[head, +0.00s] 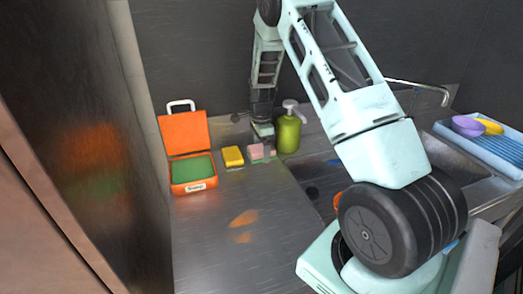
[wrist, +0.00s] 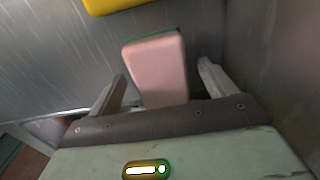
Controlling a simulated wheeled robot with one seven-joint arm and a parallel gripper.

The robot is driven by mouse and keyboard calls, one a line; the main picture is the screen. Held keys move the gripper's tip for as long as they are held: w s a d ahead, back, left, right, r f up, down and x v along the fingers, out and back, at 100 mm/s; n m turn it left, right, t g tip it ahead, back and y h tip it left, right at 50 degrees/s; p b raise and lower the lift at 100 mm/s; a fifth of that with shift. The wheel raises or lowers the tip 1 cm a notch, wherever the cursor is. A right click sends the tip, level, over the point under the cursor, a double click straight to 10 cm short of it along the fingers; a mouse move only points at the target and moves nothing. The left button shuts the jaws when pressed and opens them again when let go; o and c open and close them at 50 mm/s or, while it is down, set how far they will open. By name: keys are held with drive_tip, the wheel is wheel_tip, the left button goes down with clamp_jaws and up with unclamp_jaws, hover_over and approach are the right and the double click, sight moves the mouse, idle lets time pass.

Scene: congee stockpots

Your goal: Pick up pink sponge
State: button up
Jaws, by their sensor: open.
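The pink sponge (head: 255,152) is on the metal counter, between a yellow sponge and a green bottle. In the wrist view the pink sponge (wrist: 157,68) lies between and a little beyond the two fingers, with a thin green layer along its far edge. My gripper (wrist: 162,80) is open, with one finger on each side of the sponge and a visible gap on both sides. In the head view my gripper (head: 264,138) is right at the sponge and hides part of it.
The yellow sponge (head: 233,156) is just left of the pink one. The green pump bottle (head: 288,133) stands close on the right. An open orange case (head: 184,136) is at the left. A blue rack (head: 487,143) is at the far right. The front counter (head: 230,260) is clear.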

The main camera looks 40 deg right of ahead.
sight(261, 148)
drive_tip(key=shift+f, duration=0.25)
drive_tip(key=c, duration=1.1)
drive_tip(key=shift+r, duration=0.1)
drive_tip(key=shift+c, duration=0.2)
wheel_tip(261, 148, up, 10)
drive_tip(key=shift+f+b, duration=0.1)
drive_tip(key=shift+b, duration=0.85)
drive_tip(key=o, duration=0.4)
drive_tip(key=shift+c, duration=1.2)
